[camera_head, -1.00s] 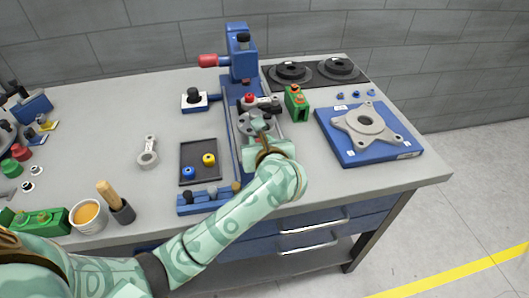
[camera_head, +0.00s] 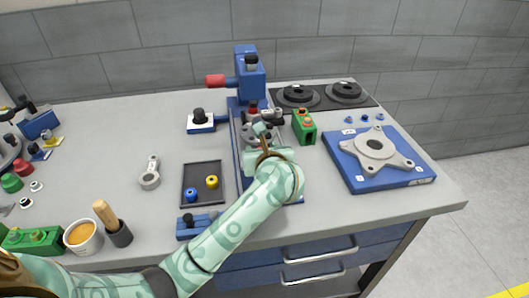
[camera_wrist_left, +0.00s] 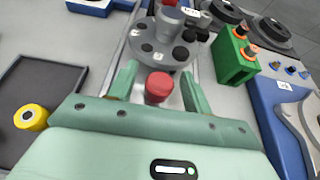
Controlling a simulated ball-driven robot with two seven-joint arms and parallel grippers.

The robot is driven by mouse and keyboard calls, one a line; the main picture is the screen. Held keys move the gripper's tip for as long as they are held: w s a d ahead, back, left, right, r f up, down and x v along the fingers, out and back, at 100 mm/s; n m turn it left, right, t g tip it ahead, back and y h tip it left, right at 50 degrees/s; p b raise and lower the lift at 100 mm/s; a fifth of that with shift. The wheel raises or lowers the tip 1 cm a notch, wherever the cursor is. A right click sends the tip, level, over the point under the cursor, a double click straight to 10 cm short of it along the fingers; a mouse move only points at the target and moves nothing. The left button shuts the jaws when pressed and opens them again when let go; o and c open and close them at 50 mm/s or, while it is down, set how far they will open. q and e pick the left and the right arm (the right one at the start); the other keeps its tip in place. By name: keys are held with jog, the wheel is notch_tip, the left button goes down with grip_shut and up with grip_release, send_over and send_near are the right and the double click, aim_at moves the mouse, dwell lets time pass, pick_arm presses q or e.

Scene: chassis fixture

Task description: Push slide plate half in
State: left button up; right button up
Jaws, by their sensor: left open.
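The blue slide fixture (camera_head: 240,172) runs away from me to a blue upright (camera_head: 251,85) with a red handle. A round grey holed disc (camera_head: 250,131) rides on it, also showing in the left wrist view (camera_wrist_left: 148,50). I cannot clearly pick out the slide plate's own edges beneath it. My left gripper (camera_head: 262,140) is over the fixture, just at the near side of the disc. In the left wrist view its open fingers (camera_wrist_left: 157,88) appear on either side of a red knob (camera_wrist_left: 158,84); contact is unclear. My forearm hides the fixture's near right part.
A green block (camera_head: 304,128) stands close right of the fixture. A blue plate (camera_head: 352,176) with a grey flanged part (camera_head: 375,147) lies farther right. A dark tray (camera_head: 203,170) with yellow and blue rings lies left. Black round parts (camera_head: 298,96) stand behind.

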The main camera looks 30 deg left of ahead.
pick_arm(q)
jog(key=shift+s+d+r+p, duration=0.25)
jog(key=shift+s+r+p, duration=0.05)
jog(key=p+v, duration=0.8)
jog(key=v, duration=0.7)
jog(key=shift+d, duration=0.2)
pick_arm(e)
notch_tip(320, 180, up, 9)
jog(key=w, duration=0.2)
jog(key=shift+w+d+t, duration=0.15)
jog(key=shift+w+t, duration=0.25)
pick_arm(q)
jog(key=shift+s+f, duration=0.1)
jog(key=shift+s, duration=0.05)
